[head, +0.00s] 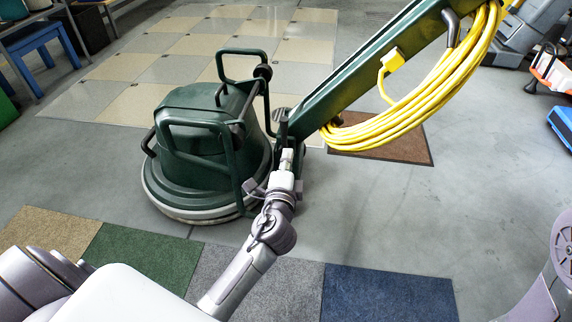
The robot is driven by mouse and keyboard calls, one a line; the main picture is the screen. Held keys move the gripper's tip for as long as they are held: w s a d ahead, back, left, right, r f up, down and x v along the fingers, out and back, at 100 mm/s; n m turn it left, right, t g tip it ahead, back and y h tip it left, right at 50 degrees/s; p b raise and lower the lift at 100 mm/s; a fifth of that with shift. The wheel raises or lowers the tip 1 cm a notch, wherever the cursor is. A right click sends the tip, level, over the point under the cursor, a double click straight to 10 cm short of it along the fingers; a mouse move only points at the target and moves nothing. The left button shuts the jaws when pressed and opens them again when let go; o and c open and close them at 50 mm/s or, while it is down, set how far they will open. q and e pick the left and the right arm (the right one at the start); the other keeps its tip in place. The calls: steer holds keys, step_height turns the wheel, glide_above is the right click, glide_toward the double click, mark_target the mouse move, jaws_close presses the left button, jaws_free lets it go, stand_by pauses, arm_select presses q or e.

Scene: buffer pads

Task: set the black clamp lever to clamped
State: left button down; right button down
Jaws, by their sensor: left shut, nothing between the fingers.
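A dark green floor machine (195,125) with a round base stands in the middle of the head view. Its long green handle (365,75) slants up to the right. A small upright black part at the handle's lower end looks like the clamp lever (283,124); its exact setting is too small to tell. My left gripper (287,158) is shut and empty, just below this part at the handle's foot. I cannot tell whether its tips touch it. My right gripper is not in view.
A coiled yellow cable (425,105) hangs along the handle. A brown mat (390,144) lies beneath it. Carpet samples, including a blue one (388,296), lie in front. Green tube frames (215,150) surround the machine's body close to my left arm.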

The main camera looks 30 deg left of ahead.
arm_select(q)
steer(key=shift+v, duration=1.55)
